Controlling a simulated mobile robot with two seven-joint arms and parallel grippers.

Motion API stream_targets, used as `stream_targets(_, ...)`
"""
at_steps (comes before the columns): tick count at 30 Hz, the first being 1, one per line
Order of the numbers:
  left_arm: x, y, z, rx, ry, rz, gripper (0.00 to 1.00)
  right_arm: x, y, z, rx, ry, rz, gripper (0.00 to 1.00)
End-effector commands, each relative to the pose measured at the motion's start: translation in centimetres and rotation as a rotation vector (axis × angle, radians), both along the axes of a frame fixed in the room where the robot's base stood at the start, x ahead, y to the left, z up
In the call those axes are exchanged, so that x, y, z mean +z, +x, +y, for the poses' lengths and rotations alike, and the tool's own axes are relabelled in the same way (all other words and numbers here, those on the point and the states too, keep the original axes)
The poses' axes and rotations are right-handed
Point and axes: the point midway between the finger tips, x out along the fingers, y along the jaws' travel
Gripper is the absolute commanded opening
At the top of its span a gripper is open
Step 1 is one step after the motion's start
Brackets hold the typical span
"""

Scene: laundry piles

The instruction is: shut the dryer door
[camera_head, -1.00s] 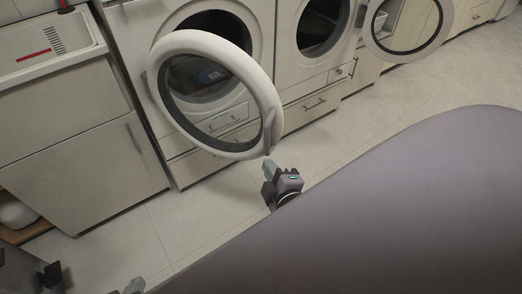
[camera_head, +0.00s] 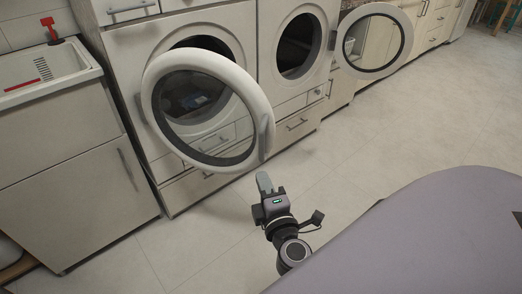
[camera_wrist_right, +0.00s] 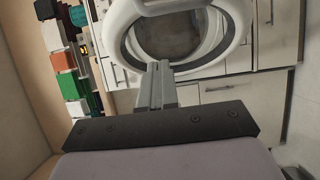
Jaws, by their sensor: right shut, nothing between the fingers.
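Two front-loading machines stand side by side, both with round doors open. The left machine's door (camera_head: 257,107), a white ring with dark glass, swings out toward me with a grey handle on its right edge. A bluish item (camera_head: 196,100) shows through its glass. The right machine's door (camera_head: 398,27) is open to the right. I cannot tell by label which is the dryer. My right gripper (camera_head: 264,181) is shut and empty, just below and apart from the left door's handle edge. In the right wrist view, its fingers (camera_wrist_right: 156,84) point toward a white round door (camera_wrist_right: 238,22). My left gripper is out of view.
A sink cabinet (camera_head: 68,150) stands left of the machines. Drawers (camera_head: 299,123) lie below the machines. The tiled floor (camera_head: 400,120) is clear to the right. In the right wrist view, several coloured boxes (camera_wrist_right: 68,85) show at left.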

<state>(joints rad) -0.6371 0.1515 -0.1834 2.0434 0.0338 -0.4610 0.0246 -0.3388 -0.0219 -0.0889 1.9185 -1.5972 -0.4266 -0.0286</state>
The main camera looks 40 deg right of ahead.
Motion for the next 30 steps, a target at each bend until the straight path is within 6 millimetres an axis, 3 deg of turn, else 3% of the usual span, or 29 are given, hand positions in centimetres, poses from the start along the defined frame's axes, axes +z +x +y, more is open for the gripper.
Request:
stream_targets(18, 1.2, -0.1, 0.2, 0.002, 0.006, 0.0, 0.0, 0.2, 9.1, -3.4, -0.001, 0.002, -0.002, 0.0)
stream_targets(24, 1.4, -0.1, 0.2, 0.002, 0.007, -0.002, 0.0, 0.1, 10.2, -6.0, 0.0, 0.0, 0.0, 0.0)
stream_targets(30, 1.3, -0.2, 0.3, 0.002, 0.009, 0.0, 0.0, 0.1, 10.6, -6.9, 0.0, 0.001, 0.001, 0.0)
